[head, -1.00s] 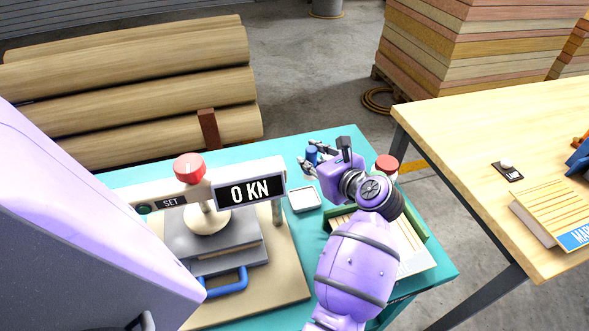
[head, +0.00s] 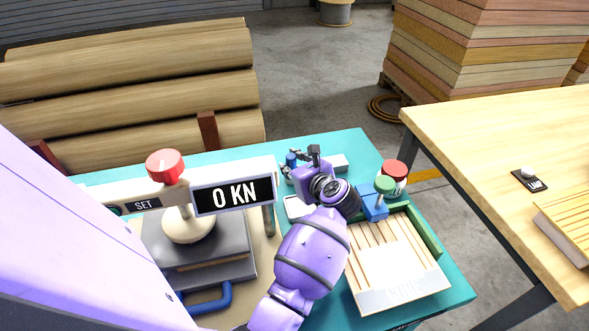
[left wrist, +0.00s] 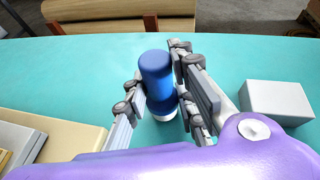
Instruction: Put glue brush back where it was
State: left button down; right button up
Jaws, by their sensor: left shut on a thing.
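My left gripper (head: 291,166) is shut on the glue brush, which shows as a blue handle (left wrist: 157,82) with a white lower end in the left wrist view. The fingers stand on both sides of the blue handle, which is roughly upright. The brush is over the far part of the teal table (head: 350,143); I cannot tell whether its lower end touches the tabletop. In the head view the brush (head: 291,158) is small and partly covered by the fingers. A small white tray (head: 292,208) lies just in front of the gripper. My right gripper is not in view.
A press with a "0 KN" display (head: 233,195) stands left. A white block (left wrist: 277,103) lies right of the gripper. A red-lidded jar (head: 394,172), a blue block with green knob (head: 373,204) and a green-edged slatted tray (head: 425,232) are at right.

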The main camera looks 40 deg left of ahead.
pick_arm(q)
jog(key=shift+f, duration=0.2)
jog(key=c, duration=1.9)
grip_release()
jog(key=shift+f, duration=0.15)
jog(key=o, duration=0.4)
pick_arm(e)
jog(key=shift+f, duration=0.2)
pick_arm(q)
jog(key=shift+o, duration=0.2)
jog(key=shift+r, duration=0.35)
jog(key=v, duration=1)
jog(key=shift+s+d+b, duration=0.2)
jog(key=shift+d+b, duration=0.05)
jog(key=shift+b, duration=0.15)
jog(key=shift+s+d+r, duration=0.25)
jog(key=shift+d, duration=0.25)
jog(key=shift+r, duration=0.1)
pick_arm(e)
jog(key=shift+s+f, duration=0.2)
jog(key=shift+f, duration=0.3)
